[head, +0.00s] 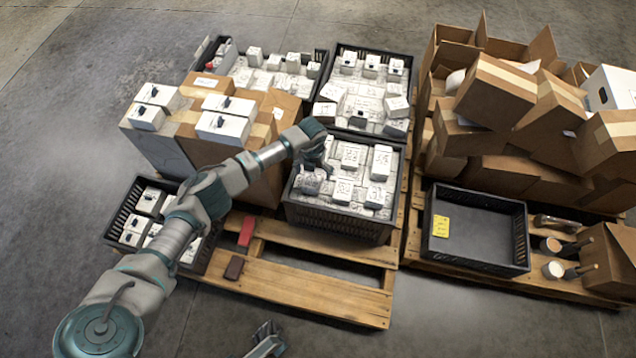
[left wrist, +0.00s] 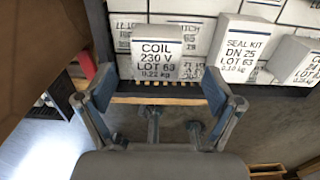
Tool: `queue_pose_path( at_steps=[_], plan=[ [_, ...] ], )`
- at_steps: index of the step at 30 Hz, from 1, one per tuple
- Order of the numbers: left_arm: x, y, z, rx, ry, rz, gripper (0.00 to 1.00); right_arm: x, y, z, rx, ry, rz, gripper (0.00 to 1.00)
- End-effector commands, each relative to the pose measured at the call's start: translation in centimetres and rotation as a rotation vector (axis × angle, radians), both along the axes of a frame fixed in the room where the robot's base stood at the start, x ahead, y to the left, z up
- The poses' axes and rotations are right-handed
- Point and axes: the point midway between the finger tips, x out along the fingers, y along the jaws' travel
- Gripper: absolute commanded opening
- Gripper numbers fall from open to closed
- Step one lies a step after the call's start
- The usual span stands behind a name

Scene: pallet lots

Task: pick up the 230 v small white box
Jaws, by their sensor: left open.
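The small white box marked "COIL 230 V LOT 63" (left wrist: 157,52) stands upright near the crate's edge in the left wrist view. In the head view it seems to be the box (head: 309,183) at the near left of the middle black crate (head: 338,222), just below my gripper. My left gripper (left wrist: 160,84) is open and empty, one finger to each side of the box's face with gaps. It also shows over that crate in the head view (head: 322,160). A grey gripper part, seemingly my right one (head: 267,341), shows at the bottom edge; its jaws are unclear.
A white "SEAL KIT DN 25" box (left wrist: 242,50) stands close to the right of the coil box. Large cartons (head: 265,185) rise left of the crate. A red block (head: 246,231) sits on the front pallet.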

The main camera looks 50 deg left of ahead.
Motion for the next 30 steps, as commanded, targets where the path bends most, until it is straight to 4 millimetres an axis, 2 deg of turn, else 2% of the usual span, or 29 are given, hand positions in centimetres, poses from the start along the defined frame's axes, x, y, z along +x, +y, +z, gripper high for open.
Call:
queue_pose_path(
  at_steps=[4,9,11,20,21,27,30],
  plan=[
    [-0.3,0.0,-1.4,0.000,0.002,0.000,0.92,0.2,0.1,-0.1,0.000,-0.016,0.000,0.40],
    [-0.9,0.2,-4.7,-0.001,0.009,0.000,0.92,0.7,0.3,-0.2,-0.001,-0.056,0.002,0.40],
    [-0.9,0.2,-5.4,-0.001,0.008,0.000,0.92,0.8,0.4,0.0,-0.002,-0.069,0.002,0.40],
    [-0.6,0.2,-5.2,-0.001,-0.004,0.000,0.92,0.6,0.5,0.7,-0.002,-0.091,0.003,0.40],
    [-0.6,0.2,-5.1,-0.001,-0.004,0.000,0.89,0.7,0.5,0.7,-0.002,-0.091,0.003,0.40],
    [-0.6,0.2,-5.2,-0.001,-0.003,0.000,0.39,1.2,0.6,0.4,-0.003,-0.084,0.003,0.40],
    [-0.6,0.2,-5.3,-0.001,-0.003,0.000,0.18,1.2,0.6,0.4,-0.003,-0.085,0.003,0.40]
  ],
)
